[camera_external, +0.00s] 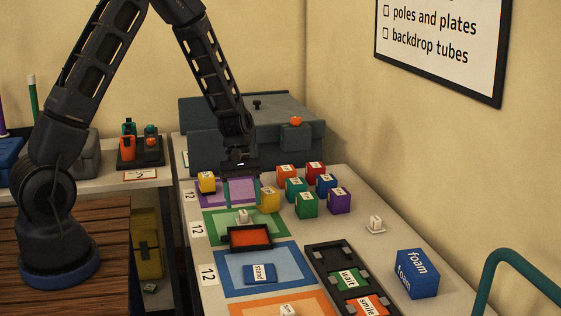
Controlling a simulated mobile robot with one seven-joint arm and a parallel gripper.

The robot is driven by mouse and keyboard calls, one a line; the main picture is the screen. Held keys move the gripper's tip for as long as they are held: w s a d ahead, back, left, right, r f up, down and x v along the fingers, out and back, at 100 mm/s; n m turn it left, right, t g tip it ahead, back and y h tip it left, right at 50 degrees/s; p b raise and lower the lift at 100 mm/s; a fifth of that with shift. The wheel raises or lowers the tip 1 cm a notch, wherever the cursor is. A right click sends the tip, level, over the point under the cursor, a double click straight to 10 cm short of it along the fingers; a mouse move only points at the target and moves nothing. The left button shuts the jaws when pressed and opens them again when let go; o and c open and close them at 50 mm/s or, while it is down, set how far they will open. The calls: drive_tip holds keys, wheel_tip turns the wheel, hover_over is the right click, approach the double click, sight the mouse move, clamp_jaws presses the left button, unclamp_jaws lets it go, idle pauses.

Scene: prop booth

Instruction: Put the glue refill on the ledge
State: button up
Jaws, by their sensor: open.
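No thing in view is readable as the glue refill, and I cannot tell which surface is the ledge. Small labelled blocks are candidates: a yellow block (207,182) at the left of the purple mat (241,190), and another yellow block (269,199) at its right. A small white piece (243,215) stands on the green mat (270,226), and another white piece (376,224) stands alone at the right. My gripper (240,176) points down over the back of the purple mat, open; its fingertips are small and dark, and I see nothing held.
Several coloured blocks (306,204) cluster right of my gripper. A black tray with an orange inside (248,238) lies at the green mat's front. A black rack (325,258) holds word cards. A blue foam block (418,274) stands right. A grey case (210,147) is behind.

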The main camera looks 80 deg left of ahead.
sight(244, 211)
drive_tip(key=shift+x, duration=2.25)
drive_tip(key=c, duration=1.1)
drive_tip(key=shift+c, duration=0.3)
drive_tip(key=shift+r, duration=0.1)
wheel_tip(244, 211, up, 19)
drive_tip(key=w+d+f+m+g+y, duration=0.2)
drive_tip(key=w+d+f+m, duration=0.3)
drive_tip(key=w+d+m, duration=0.3)
drive_tip(key=w+d+f+m+g+y, duration=0.2)
drive_tip(key=w+d+f+m, duration=0.3)
drive_tip(key=d+m, duration=0.5)
drive_tip(key=w, duration=0.2)
drive_tip(key=shift+w+f, duration=0.4)
